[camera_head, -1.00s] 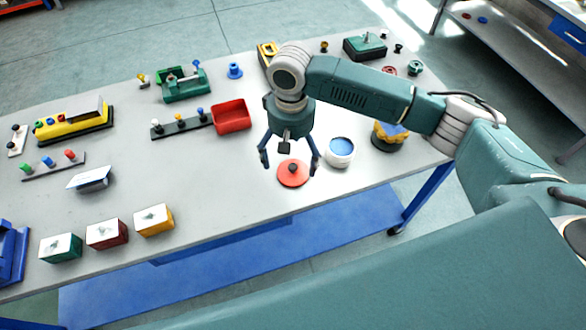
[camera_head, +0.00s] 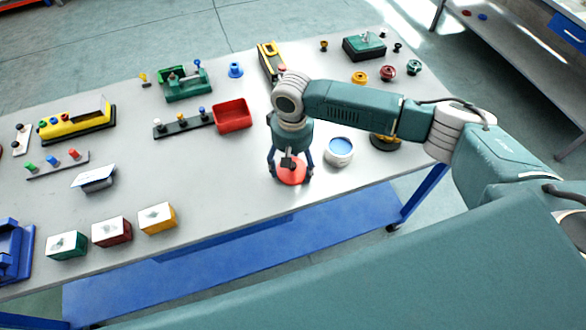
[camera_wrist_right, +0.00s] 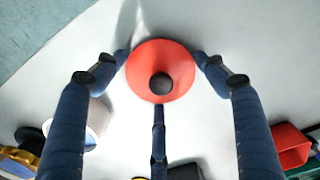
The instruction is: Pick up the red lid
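The red lid (camera_head: 293,179) is a round disc with a dark knob. It lies at the front of the table, left of a white pot with a blue top (camera_head: 340,147). My right gripper (camera_head: 291,172) is lowered over it. In the right wrist view the lid (camera_wrist_right: 148,62) sits between the three blue fingers (camera_wrist_right: 160,78), whose tips meet its rim on both sides and at the near edge. They look closed on the rim. The lid shows no clear lift off the table. My left gripper is not in view.
A yellow and dark round part (camera_head: 385,141) stands right of the pot. A red bin (camera_head: 232,114) is behind and left. Green, dark red and yellow boxes (camera_head: 157,219) stand at the front left. The table between them and the lid is clear.

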